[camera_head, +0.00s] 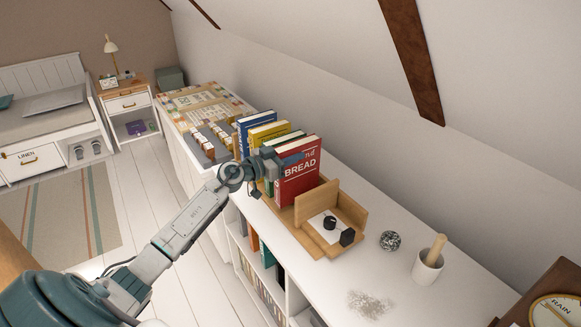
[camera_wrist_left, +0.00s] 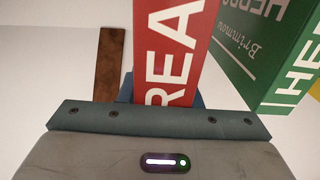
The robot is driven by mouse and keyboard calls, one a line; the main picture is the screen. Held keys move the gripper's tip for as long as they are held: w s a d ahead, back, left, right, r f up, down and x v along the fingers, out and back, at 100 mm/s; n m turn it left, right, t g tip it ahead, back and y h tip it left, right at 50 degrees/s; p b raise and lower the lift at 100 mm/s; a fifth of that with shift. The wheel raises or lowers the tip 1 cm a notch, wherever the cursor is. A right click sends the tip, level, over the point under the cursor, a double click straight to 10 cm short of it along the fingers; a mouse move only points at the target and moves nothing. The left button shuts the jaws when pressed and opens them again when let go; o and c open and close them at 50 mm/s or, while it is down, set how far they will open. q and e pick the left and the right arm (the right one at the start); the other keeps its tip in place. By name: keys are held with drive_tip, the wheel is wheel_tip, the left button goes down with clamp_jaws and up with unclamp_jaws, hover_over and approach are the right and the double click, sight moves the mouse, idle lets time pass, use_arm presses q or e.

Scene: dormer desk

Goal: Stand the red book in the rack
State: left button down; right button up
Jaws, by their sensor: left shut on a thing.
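The red book (camera_head: 299,176), marked BREAD, is upright in the head view, at the near end of a row of books. My left gripper (camera_head: 277,164) is shut on it from the left side. In the left wrist view the red book (camera_wrist_left: 177,50) stands out between the finger pads. I cannot tell whether the book's bottom edge touches the rack. My right gripper is not in view.
Blue (camera_head: 250,132), yellow (camera_head: 268,133) and green (camera_head: 289,139) books stand behind the red one. A speckled ball (camera_head: 390,241) and a mortar with pestle (camera_head: 427,267) stand to the right on the white shelf top.

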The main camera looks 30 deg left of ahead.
sight(297, 172)
use_arm(q)
drive_tip(key=shift+f+b, duration=0.3)
drive_tip(key=shift+f, duration=1.3)
drive_tip(key=c, duration=1)
unclamp_jaws()
drive_tip(key=shift+c, duration=0.2)
